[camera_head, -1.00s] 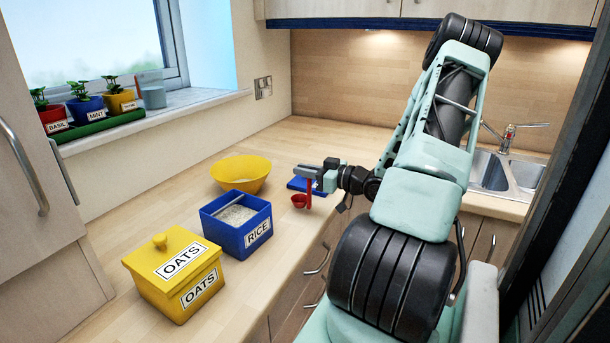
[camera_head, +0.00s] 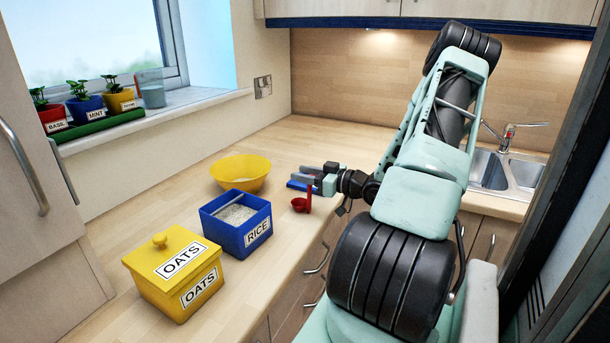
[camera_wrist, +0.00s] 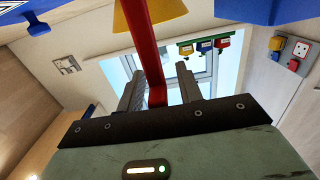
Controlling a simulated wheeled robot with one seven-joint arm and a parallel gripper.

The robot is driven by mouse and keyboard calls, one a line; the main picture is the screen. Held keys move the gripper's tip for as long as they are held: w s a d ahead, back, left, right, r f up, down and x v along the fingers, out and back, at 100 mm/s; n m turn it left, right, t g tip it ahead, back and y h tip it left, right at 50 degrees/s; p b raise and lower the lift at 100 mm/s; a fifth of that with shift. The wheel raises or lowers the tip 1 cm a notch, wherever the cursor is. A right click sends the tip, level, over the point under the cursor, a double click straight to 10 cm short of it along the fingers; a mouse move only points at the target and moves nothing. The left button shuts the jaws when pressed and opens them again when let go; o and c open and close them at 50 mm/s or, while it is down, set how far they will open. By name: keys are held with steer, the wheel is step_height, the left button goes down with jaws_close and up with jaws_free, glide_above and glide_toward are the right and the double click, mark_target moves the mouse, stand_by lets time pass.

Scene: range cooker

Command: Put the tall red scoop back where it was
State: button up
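The red scoop (camera_head: 299,205) has a small round bowl and a long upright handle. In the head view it is at the counter's front edge, right of the blue RICE box; whether its bowl touches the counter is unclear. My gripper (camera_head: 303,178) is above the scoop bowl, around the upper handle. In the wrist view the red handle (camera_wrist: 156,75) runs between the two fingers of my gripper (camera_wrist: 160,88), with a gap on both sides. The gripper is open. In the head view the near finger hides the handle's top.
The open blue RICE box (camera_head: 243,229) with white rice stands left of the scoop, a yellow bowl (camera_head: 240,172) behind it. A yellow OATS box (camera_head: 175,270) with its lid on is nearer. A blue lid (camera_head: 297,186) lies behind my gripper. The back counter is clear.

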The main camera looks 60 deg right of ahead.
steer(key=s+d+b, duration=0.1)
steer(key=s+b, duration=0.1)
steer(key=s, duration=1)
steer(key=shift+r, duration=0.2)
